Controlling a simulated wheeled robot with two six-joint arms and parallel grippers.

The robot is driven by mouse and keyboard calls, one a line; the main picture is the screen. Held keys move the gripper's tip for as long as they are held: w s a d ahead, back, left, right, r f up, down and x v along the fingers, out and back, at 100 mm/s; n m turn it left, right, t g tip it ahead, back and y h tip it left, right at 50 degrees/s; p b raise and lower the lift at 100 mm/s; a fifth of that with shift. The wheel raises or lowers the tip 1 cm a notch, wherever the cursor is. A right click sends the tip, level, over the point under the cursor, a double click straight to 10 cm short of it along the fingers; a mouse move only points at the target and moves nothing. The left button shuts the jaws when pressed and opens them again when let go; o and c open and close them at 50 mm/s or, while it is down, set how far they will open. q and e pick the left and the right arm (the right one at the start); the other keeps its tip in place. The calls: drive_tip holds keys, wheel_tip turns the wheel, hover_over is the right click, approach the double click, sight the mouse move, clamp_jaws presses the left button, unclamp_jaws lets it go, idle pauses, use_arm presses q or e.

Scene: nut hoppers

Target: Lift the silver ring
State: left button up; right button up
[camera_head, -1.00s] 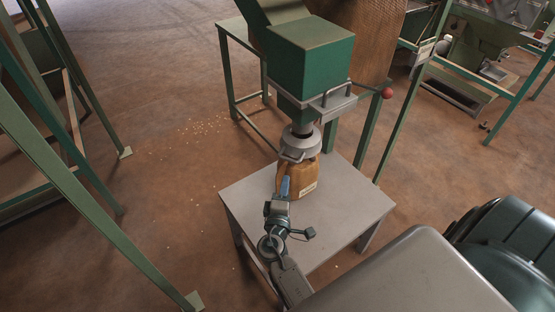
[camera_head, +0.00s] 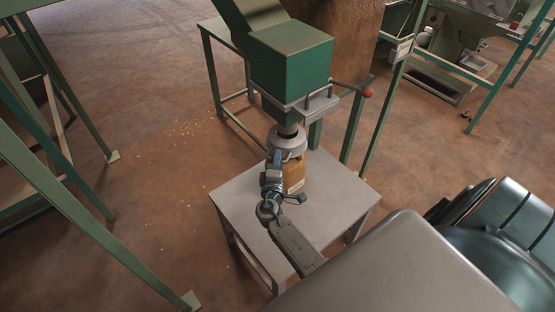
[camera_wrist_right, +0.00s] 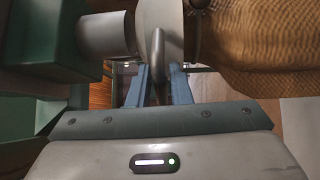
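The silver ring (camera_head: 291,143) sits around the spout under the green hopper, at the mouth of the brown sack (camera_head: 295,174). My right gripper (camera_head: 275,156) is at the ring's near side, with its blue fingers pointing toward it. In the right wrist view, the ring (camera_wrist_right: 147,18) is close, with its handle reaching down between the two blue fingers (camera_wrist_right: 160,84). The fingers stand apart on either side of the handle; firm contact does not show. The sack (camera_wrist_right: 255,45) lies to the right of the ring there. My left gripper is not in view.
The green hopper (camera_head: 291,66) has a grey bracket and a red-knobbed lever (camera_head: 366,92) just above the ring. A grey table (camera_head: 335,193) carries the sack, with bare room around it. Green frame posts (camera_head: 85,212) stand at the left.

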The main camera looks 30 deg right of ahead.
clamp_jaws()
wheel_tip(320, 180, up, 8)
drive_tip(key=p, duration=0.3)
drive_tip(key=shift+p, duration=0.3)
drive_tip(key=shift+w, duration=0.1)
drive_tip(key=shift+r, duration=0.1)
unclamp_jaws()
